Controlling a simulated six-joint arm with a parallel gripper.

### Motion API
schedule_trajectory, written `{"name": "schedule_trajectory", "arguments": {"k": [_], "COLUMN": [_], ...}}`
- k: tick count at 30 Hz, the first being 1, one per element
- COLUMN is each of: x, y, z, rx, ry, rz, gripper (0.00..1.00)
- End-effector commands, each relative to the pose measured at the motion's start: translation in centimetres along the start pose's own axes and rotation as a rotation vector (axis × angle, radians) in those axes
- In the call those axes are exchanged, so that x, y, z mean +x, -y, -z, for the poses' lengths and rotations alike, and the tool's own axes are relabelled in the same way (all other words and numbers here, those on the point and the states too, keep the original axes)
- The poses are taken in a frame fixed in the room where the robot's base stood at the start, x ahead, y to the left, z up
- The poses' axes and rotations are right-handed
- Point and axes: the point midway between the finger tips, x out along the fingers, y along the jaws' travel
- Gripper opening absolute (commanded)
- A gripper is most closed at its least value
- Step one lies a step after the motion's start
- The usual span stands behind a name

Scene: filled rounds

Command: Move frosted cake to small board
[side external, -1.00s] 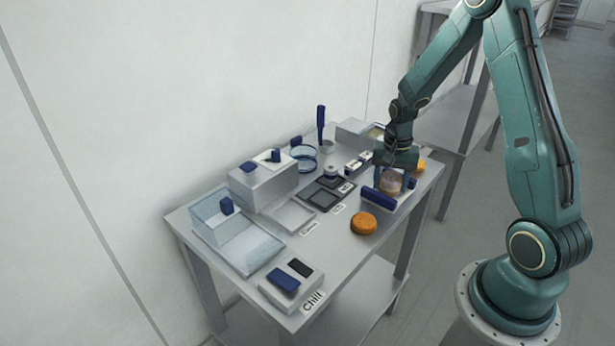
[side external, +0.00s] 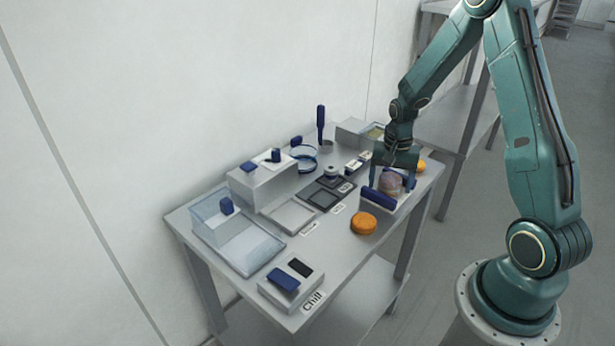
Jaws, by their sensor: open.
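A round cake with a purplish top (side external: 390,183), which looks like the frosted cake, sits at the right end of the table in a pale holder with a dark blue bar (side external: 378,198) along its front. My gripper (side external: 393,180) is open above it, pointing down, with one finger to each side of the cake. Whether the fingers touch the cake is hard to tell. A dark square plate (side external: 323,199) and a pale flat board (side external: 289,216) lie mid-table with small labels by them; I cannot tell which is the small board.
An orange round (side external: 363,223) lies at the front edge, and another (side external: 420,166) is behind my gripper. A grey box (side external: 263,184), a clear bin (side external: 222,220), a blue-rimmed bowl (side external: 302,158) and an upright blue-handled tool (side external: 321,122) line the back. A "Chill" block (side external: 291,285) stands front left.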

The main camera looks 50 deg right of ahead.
Motion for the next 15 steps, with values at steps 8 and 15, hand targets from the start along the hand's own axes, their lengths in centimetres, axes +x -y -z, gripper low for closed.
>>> {"name": "schedule_trajectory", "arguments": {"k": [8, 15], "x": [-2.4, -6.0], "y": [0.1, 0.1], "z": [0.1, 0.1], "rx": [0.000, 0.000], "ry": [-0.004, -0.005], "rz": [0.003, 0.003], "gripper": [0.77, 0.77]}}
